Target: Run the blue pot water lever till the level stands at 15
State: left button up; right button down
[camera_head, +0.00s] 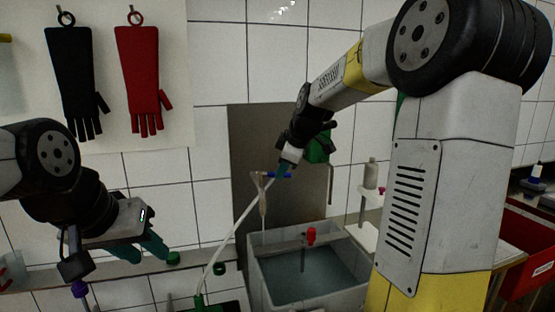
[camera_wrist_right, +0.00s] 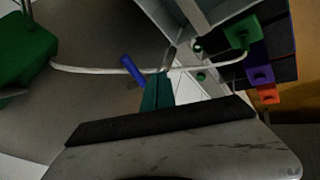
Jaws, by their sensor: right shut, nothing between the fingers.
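The blue water lever (camera_head: 278,175) sits on a pale tap with a hanging spout, above the left rear of a grey pot (camera_head: 256,284) holding water. My right gripper (camera_head: 283,171) is shut and empty right at the lever. In the right wrist view its teal fingertips (camera_wrist_right: 158,88) are together, and the blue lever (camera_wrist_right: 132,71) lies just left of them; I cannot tell whether they touch. No level reading is legible. My left gripper (camera_head: 140,250) is open and empty at the lower left, away from the pot.
A red-handled part (camera_head: 311,236) stands at the pot. A green object (camera_head: 318,148) is behind my right wrist. A bottle (camera_head: 371,173) stands on a shelf at right. Black and red gloves (camera_head: 143,75) hang on the wall.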

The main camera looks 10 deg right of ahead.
jog(key=shift+w+d+f, duration=0.15)
jog(key=shift+w+f, duration=0.05)
jog(key=shift+w, duration=0.45)
jog(key=shift+w+d+f, duration=0.2)
jog(key=shift+w, duration=0.5)
jog(key=shift+w+d+f, duration=0.15)
jog(key=shift+w+f, duration=0.05)
jog(key=shift+w, duration=0.45)
jog(key=w+n, duration=0.1)
jog(key=w+d+n+g+y, duration=0.1)
jog(key=n, duration=0.1)
jog(key=shift+d+y, duration=0.2)
jog(key=shift+y, duration=0.1)
jog(key=shift+w+d+n, duration=0.15)
jog(key=shift+w+n, duration=0.15)
jog(key=shift+w, duration=0.15)
